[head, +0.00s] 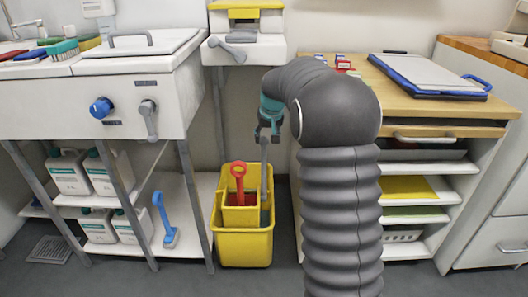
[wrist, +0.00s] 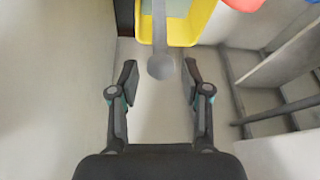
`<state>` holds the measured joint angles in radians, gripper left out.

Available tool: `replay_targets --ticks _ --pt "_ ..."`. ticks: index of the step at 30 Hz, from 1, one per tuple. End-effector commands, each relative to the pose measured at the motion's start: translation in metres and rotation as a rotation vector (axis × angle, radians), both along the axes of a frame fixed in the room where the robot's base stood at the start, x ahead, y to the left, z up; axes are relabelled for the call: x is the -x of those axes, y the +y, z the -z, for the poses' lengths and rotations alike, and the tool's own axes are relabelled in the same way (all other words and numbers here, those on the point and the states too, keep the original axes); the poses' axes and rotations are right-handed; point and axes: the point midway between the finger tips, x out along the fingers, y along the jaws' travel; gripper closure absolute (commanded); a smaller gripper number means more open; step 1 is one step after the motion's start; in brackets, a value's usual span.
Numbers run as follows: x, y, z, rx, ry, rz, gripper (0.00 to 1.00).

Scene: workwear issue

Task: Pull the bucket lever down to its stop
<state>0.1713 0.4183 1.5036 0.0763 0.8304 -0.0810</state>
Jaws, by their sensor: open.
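The yellow bucket (head: 243,246) stands on the floor between the sink bench and the wooden-topped cabinet. A grey lever (head: 264,182) stands upright at its right side. In the wrist view the lever's rounded grey end (wrist: 161,67) points toward me, with the yellow bucket (wrist: 183,30) behind it. My gripper (head: 268,134) is above the lever, pointing down. In the wrist view my gripper (wrist: 160,76) is open, its fingers on either side of the lever end with gaps showing; I see no contact. My arm hides some of the area right of the bucket.
A blue-handled tool (head: 164,221) leans on the bench's lower shelf. Bench legs (head: 196,200) stand close left of the bucket. The shelved cabinet (head: 420,195) is to the right.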

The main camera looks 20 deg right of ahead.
Motion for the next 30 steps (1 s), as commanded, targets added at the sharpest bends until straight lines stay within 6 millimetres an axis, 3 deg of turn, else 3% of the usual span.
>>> replay_targets --ticks 6,12,18,27,30 --pt "-0.016 0.000 0.040 0.000 0.003 0.000 0.53" --pt "-0.027 0.000 0.065 0.000 0.002 0.000 0.53" --pt "-0.032 0.000 0.077 0.000 0.000 -0.001 0.53" --pt "-0.033 0.000 0.079 0.000 0.000 -0.001 0.53" --pt "-0.033 0.000 0.079 0.000 0.000 -0.001 0.75"
